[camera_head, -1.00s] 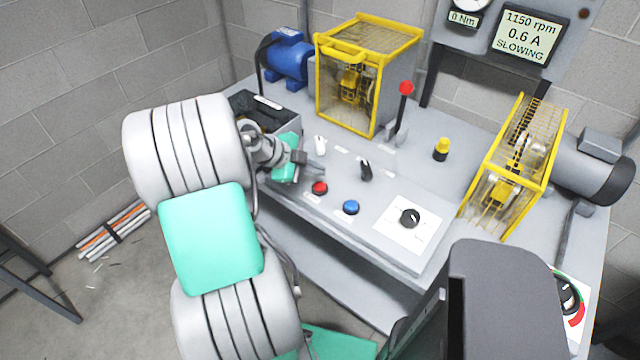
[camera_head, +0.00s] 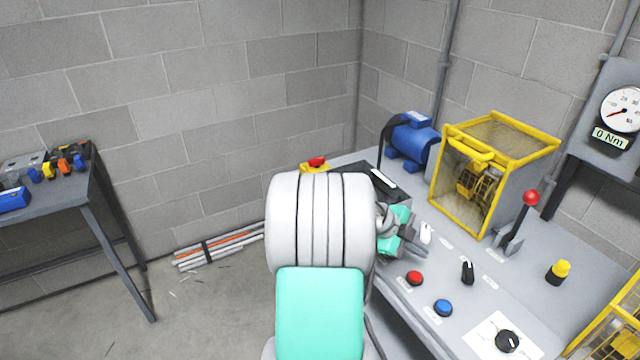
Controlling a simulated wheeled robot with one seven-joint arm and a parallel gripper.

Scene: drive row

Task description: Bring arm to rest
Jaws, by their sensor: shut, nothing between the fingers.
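My arm, white and teal, is folded in the lower middle of the head view. Part of the wrist is hidden behind the arm link.
On the bench are a red button (camera_head: 414,278), a blue button (camera_head: 443,308), a black knob (camera_head: 507,341), a red-topped lever (camera_head: 530,199), a yellow cage (camera_head: 490,175) and a blue motor (camera_head: 411,142). A side table (camera_head: 60,196) stands left. Bundled rods (camera_head: 220,246) lie by the wall. Floor between is mostly open.

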